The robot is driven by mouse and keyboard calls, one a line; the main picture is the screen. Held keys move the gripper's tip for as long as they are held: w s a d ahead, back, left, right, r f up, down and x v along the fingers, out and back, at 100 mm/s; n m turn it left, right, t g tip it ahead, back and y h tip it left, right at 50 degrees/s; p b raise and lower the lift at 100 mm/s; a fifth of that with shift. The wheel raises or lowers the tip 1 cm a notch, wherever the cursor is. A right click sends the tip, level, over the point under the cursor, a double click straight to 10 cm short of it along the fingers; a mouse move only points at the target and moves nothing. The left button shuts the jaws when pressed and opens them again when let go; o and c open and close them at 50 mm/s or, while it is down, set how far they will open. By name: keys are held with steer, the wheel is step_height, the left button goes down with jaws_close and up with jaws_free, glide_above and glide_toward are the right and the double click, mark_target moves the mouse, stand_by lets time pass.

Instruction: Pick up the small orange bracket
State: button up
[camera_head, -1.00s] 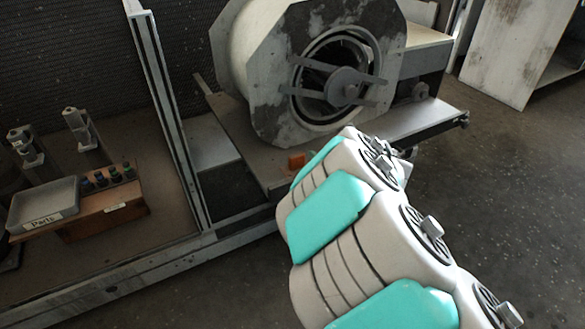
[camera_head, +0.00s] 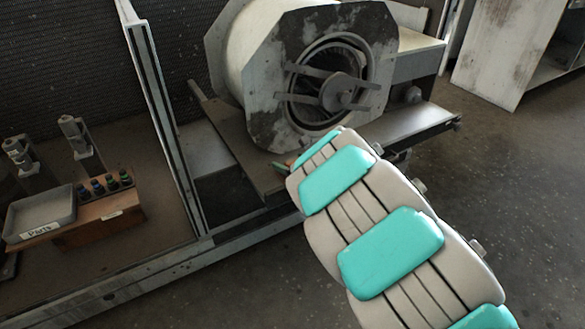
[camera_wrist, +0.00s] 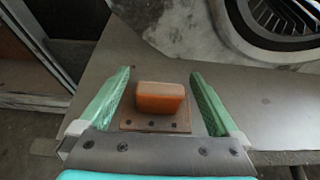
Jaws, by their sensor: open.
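The small orange bracket (camera_wrist: 160,98) shows in the wrist view as an upright orange block on a flat brown base plate. It stands on the grey bench surface (camera_wrist: 268,105) in front of the blower housing (camera_wrist: 180,28). My gripper (camera_wrist: 161,75) is open, with one green finger to the left of the bracket and one to the right. There is a gap on each side, and neither finger visibly touches it. In the head view, my arm hides the bracket; a green fingertip shows near the bench (camera_head: 232,150), below the blower housing (camera_head: 320,75).
A grey parts tray (camera_head: 40,212) and a brown block with several dark knobs (camera_head: 112,198) stand at the left. A metal frame post (camera_head: 160,110) rises between them and the blower bench. Bare floor (camera_head: 500,180) lies to the right.

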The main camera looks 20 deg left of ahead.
steer(key=shift+x, duration=0.9)
steer(key=c, duration=1.5)
